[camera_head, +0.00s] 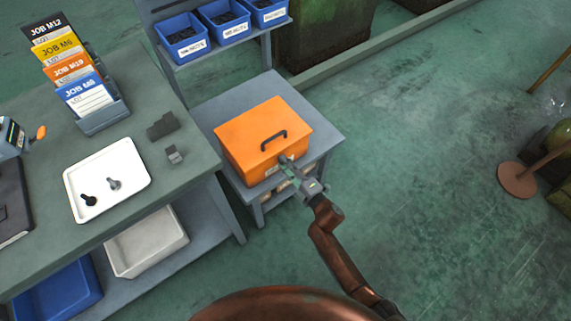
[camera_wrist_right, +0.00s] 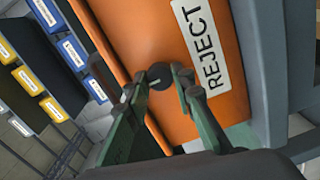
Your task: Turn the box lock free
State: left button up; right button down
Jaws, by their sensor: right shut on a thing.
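The orange box (camera_head: 247,133) stands closed on a small grey table, with a black handle (camera_head: 273,140) on its lid. My right gripper (camera_head: 288,163) is at the box's front side. In the right wrist view, the box front (camera_wrist_right: 148,35) carries a white REJECT label (camera_wrist_right: 201,45). Beside the label is a dark round box lock (camera_wrist_right: 159,74). The fingertips of my right gripper (camera_wrist_right: 158,83) are shut on this lock, one on each side, partly covering it. My left gripper is not in view.
The grey table (camera_head: 322,124) has a bare strip right of the box. Blue bins (camera_head: 184,38) sit on a shelf behind. Left is a workbench with a white tray (camera_head: 130,164) and job cards (camera_head: 75,62). The floor to the right is open.

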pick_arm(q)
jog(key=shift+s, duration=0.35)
pick_arm(e)
jog(key=shift+f, duration=0.1)
jog(key=c, duration=2)
grip_release()
jog(key=shift+c, duration=0.2)
jog(key=o, duration=0.3)
jog(key=shift+o, duration=0.4)
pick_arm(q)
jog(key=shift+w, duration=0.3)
pick_arm(e)
jog(key=v, duration=1.2)
